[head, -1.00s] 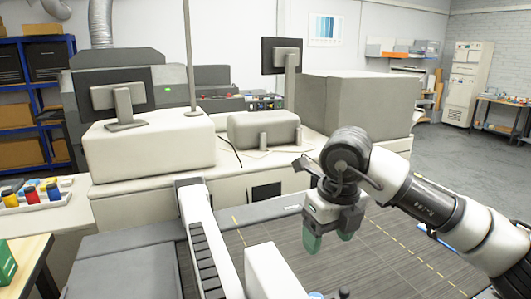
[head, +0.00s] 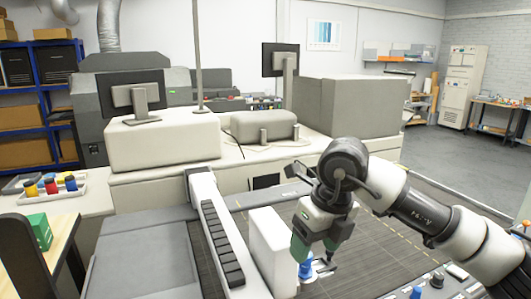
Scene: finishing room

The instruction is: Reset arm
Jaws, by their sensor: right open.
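My right arm comes in from the right edge of the head view. Its gripper (head: 318,247) points down over the dark slatted machine bed (head: 372,243), with green fingertips spread apart and nothing seen between them. It hangs just right of a white upright housing (head: 273,250). A small blue part (head: 306,269) shows just below the fingertips; whether they touch it, I cannot tell. My left gripper is not in view.
A white rail with dark segments (head: 221,240) runs along the bed's left side. Control knobs (head: 437,279) sit at the lower right. A green box (head: 39,231) and colored bottles (head: 52,186) are at left. Open floor (head: 446,160) lies at the right rear.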

